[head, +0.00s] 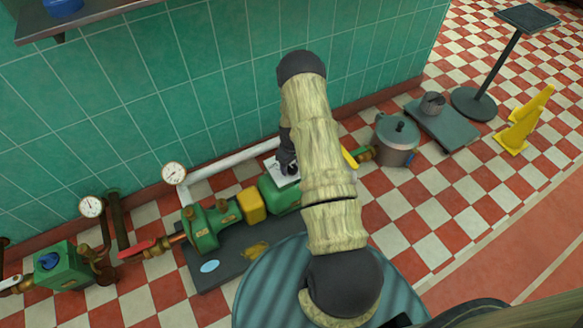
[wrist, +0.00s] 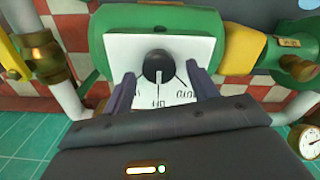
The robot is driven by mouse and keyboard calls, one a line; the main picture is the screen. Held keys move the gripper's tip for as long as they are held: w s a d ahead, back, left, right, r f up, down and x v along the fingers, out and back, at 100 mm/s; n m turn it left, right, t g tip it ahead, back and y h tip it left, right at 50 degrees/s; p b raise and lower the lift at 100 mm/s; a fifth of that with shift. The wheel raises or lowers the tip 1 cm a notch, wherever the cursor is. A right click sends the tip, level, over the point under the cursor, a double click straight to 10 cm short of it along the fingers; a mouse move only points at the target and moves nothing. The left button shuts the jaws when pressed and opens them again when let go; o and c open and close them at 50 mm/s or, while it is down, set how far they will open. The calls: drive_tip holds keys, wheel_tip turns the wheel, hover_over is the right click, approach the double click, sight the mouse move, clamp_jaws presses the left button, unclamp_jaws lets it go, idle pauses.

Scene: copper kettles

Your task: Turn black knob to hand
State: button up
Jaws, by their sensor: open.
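The black knob (wrist: 158,66) is round and sits on a white plate (wrist: 120,50) with printed marks, on the green pump housing (wrist: 97,22). In the wrist view my gripper (wrist: 160,82) is open, its two dark fingers on either side of the knob with visible gaps. A white pointer line runs down from the knob toward the marks. The lettering is too small to read surely. In the head view my gripper (head: 287,155) is at the white plate (head: 283,170), and my arm hides part of the pump.
A grey pot with a lid (head: 397,140) stands right of the pump. A pressure gauge (head: 174,173) and white pipe (head: 230,159) run along the green tiled wall. A ribbed round drum top (head: 262,297) is in front.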

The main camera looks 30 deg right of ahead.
drive_tip(key=shift+f, duration=0.4)
drive_tip(key=c, duration=1)
drive_tip(key=shift+r+m, duration=0.1)
drive_tip(key=shift+m, duration=0.3)
drive_tip(key=m+p, duration=0.2)
drive_tip(key=m, duration=0.1)
drive_tip(key=shift+d+m, duration=0.1)
drive_tip(key=shift+m, duration=0.2)
drive_tip(key=m+p, duration=0.1)
drive_tip(key=m, duration=0.3)
drive_tip(key=shift+m, duration=0.3)
